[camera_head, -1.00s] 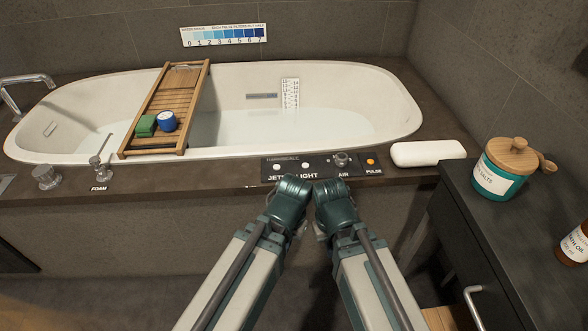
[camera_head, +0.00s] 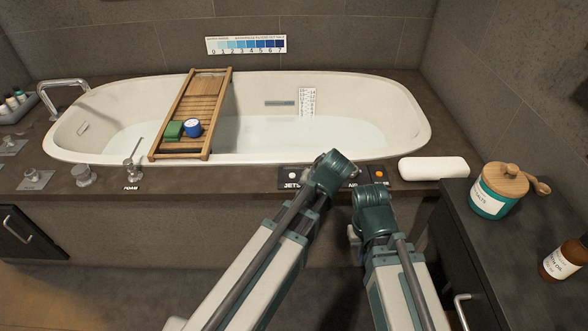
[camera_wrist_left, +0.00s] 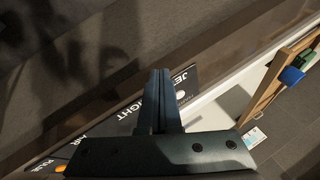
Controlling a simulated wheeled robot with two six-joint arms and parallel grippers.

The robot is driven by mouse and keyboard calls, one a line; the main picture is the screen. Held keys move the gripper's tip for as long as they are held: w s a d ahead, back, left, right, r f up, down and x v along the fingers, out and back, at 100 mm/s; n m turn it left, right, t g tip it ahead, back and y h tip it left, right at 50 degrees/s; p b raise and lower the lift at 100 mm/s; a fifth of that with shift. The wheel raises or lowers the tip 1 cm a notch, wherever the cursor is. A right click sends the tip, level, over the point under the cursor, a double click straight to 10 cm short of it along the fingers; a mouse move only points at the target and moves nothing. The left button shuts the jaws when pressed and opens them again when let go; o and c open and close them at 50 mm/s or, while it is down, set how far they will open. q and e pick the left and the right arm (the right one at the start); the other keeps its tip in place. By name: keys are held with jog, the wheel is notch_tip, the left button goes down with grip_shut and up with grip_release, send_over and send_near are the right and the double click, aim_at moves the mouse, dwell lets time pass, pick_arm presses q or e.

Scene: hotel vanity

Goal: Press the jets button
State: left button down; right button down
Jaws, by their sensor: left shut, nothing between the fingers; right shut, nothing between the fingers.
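The jets button (camera_head: 293,173) is a small pale round button above the JETS label on the dark control panel (camera_head: 284,184) at the tub's front edge. In the left wrist view the pale jets button (camera_wrist_left: 180,95) shows beside the fingers. My left gripper (camera_wrist_left: 158,75) is shut and empty, over the panel between the JETS and LIGHT lettering; contact cannot be told. In the head view its wrist hides the panel's middle, and its fingertips are hidden. My right gripper (camera_head: 372,208) is shut and empty, in front of the panel's right part and lower than the left wrist.
The orange PULSE button (camera_head: 379,173) is right of the left wrist. A white rolled towel (camera_head: 433,168) lies further right. A wooden tray (camera_head: 207,107) spans the tub (camera_head: 405,120). A teal jar (camera_head: 497,190) stands on the dark cabinet at right.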

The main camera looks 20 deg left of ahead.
pick_arm(q)
notch_tip(320, 180, up, 9)
jog(key=n+t+y+p, duration=0.2)
jog(key=p, duration=0.2)
send_over(292, 175)
jog(key=shift+s+d+r, duration=0.2)
jog(key=shift+s+d, duration=0.2)
jog(key=shift+f, duration=0.15)
notch_tip(292, 175, down, 9)
jog(key=b, duration=0.8)
jog(key=shift+b, duration=0.3)
dwell(0.6)
jog(key=shift+f+b, duration=0.25)
jog(key=shift+b, duration=0.15)
jog(key=shift+f+b, duration=0.3)
jog(key=shift+b, duration=0.05)
dwell(0.5)
jog(key=shift+r, duration=0.1)
jog(key=shift+r+p, duration=0.7)
jog(key=shift+p, duration=0.1)
